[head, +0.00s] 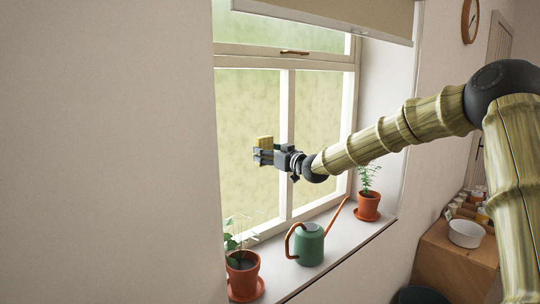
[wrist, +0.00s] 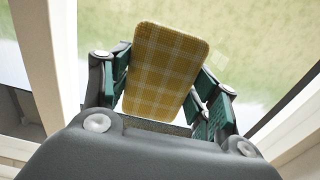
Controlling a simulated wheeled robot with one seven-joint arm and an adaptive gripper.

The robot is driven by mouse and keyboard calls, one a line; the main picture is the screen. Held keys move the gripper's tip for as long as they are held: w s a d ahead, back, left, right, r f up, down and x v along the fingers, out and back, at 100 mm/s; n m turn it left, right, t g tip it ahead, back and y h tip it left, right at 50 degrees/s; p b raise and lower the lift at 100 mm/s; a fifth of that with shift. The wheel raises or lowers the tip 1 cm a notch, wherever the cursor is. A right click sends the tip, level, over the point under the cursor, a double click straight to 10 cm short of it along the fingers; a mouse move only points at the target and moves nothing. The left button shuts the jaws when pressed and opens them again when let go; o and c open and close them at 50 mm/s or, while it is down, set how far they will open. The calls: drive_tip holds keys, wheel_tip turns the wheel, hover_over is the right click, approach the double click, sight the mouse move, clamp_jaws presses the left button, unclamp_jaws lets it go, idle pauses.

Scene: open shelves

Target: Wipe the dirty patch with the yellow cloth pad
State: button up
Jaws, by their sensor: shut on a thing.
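The yellow cloth pad (head: 265,141) is held in my gripper (head: 263,153), in front of the window. In the wrist view the pad (wrist: 165,70) is a yellow plaid rectangle with rounded corners, tilted a little, between the two green-padded fingers of my gripper (wrist: 165,90). The fingers are shut on its sides. The window glass (head: 247,105) behind the pad looks mottled green and yellow. I cannot make out a separate dirty patch on it. I cannot tell whether the pad touches the glass.
On the sill (head: 340,250) below stand a green watering can (head: 308,246) with orange handle and spout, and potted plants at left (head: 243,275) and right (head: 368,203). A white window bar (head: 287,120) divides the panes. A blind (head: 335,12) hangs above. A wooden cabinet (head: 450,255) stands at right.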

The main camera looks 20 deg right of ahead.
sight(244, 155)
drive_tip(key=shift+s+a+b, duration=0.35)
drive_tip(key=shift+a+b, duration=0.1)
drive_tip(key=shift+a, duration=0.45)
drive_tip(key=shift+s+a+b, duration=0.3)
drive_tip(key=shift+a+b, duration=0.15)
drive_tip(key=shift+a, duration=0.45)
drive_tip(key=shift+s+a+f+b, duration=0.15)
drive_tip(key=shift+a+b, duration=0.1)
drive_tip(key=shift+a, duration=0.25)
drive_tip(key=shift+s+a+r+b, duration=0.15)
drive_tip(key=shift+a+b, duration=0.1)
drive_tip(key=shift+a, duration=0.2)
drive_tip(key=shift+s+a+b, duration=0.25)
drive_tip(key=shift+a+b, duration=0.05)
drive_tip(key=shift+a, duration=0.45)
drive_tip(key=shift+s, duration=0.15)
drive_tip(key=shift+s, duration=0.25)
drive_tip(key=shift+b+v, duration=0.35)
drive_tip(key=shift+v, duration=2.25)
drive_tip(key=shift+d, duration=0.1)
drive_tip(key=shift+v, duration=1.45)
